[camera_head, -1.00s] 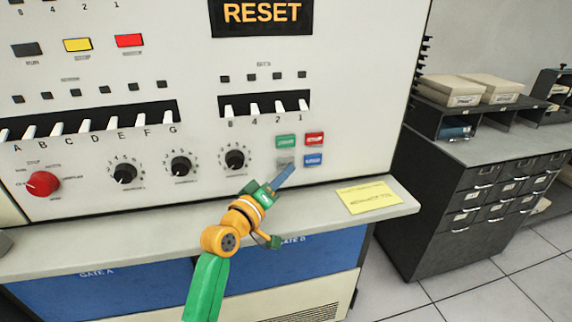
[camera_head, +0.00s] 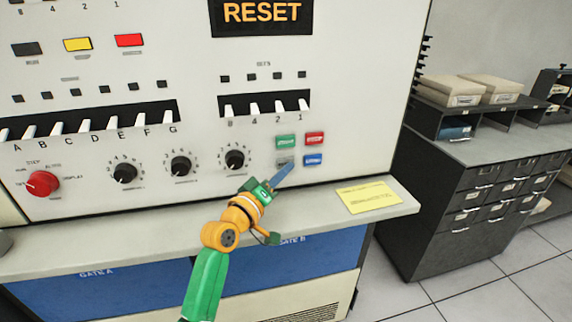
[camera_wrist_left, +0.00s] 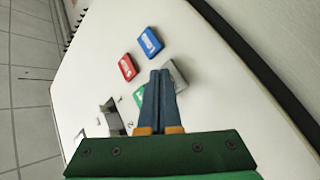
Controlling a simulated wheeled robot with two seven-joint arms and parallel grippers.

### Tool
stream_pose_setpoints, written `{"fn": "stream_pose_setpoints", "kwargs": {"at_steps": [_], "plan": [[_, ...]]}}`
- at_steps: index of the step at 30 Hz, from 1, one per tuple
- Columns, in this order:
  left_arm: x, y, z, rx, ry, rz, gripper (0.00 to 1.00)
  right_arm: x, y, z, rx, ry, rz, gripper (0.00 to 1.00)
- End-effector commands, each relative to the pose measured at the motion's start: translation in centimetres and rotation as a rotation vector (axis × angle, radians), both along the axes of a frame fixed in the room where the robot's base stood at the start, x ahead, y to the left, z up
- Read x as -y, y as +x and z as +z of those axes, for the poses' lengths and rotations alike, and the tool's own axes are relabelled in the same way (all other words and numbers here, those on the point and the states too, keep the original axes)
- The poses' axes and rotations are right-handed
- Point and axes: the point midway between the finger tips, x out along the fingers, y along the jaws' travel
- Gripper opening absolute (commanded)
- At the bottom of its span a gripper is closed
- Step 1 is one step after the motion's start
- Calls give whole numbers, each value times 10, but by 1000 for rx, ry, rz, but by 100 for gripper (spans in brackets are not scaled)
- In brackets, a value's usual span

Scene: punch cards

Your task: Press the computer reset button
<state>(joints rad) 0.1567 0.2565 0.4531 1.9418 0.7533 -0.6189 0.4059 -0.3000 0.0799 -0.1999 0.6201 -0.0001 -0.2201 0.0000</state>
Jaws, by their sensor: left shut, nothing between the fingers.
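The computer's cream front panel (camera_head: 210,70) has a dark display (camera_head: 262,14) reading RESET. At its lower right is a cluster of small buttons: green (camera_head: 286,140), red (camera_head: 315,138), grey (camera_head: 283,161) and blue (camera_head: 313,160). Their labels are too small to read. My left gripper (camera_head: 291,167) is shut and empty, its blue fingertips close to the grey button and partly in front of it. In the left wrist view the fingertips (camera_wrist_left: 160,73) lie between the grey button (camera_wrist_left: 179,76) and the partly hidden green button (camera_wrist_left: 138,97). I cannot tell whether they touch.
A ledge with a yellow note (camera_head: 367,197) runs below the panel. White toggle switches (camera_head: 265,109) and black knobs (camera_head: 235,159) sit above and left of the gripper. A dark drawer cabinet (camera_head: 470,200) stands to the right, with floor between.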

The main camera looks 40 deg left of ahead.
Motion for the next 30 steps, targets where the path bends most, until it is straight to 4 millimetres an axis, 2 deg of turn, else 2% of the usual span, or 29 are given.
{"fn": "stream_pose_setpoints", "kwargs": {"at_steps": [30], "plan": [[-5,5,1,0,0,0,0,0,0,-1,0,1,0,0]]}}
